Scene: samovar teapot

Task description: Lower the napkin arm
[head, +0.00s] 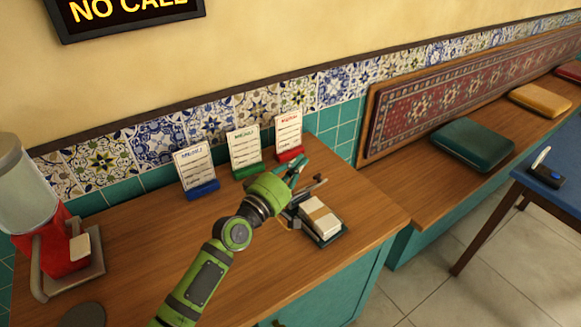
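My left gripper (296,169) is just behind and left of the napkin arm, above the counter. Its green body hides part of the holder's left side. Its fingers are small and overlap in this view, so I cannot tell if they are open or touch the arm. My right gripper is out of view.
Menu cards in blue (203,189), green (247,170) and red (290,155) stands line the wall behind my gripper. A red dispenser (63,240) stands at the left. A bench with cushions (472,144) and a blue table (552,170) are at the right.

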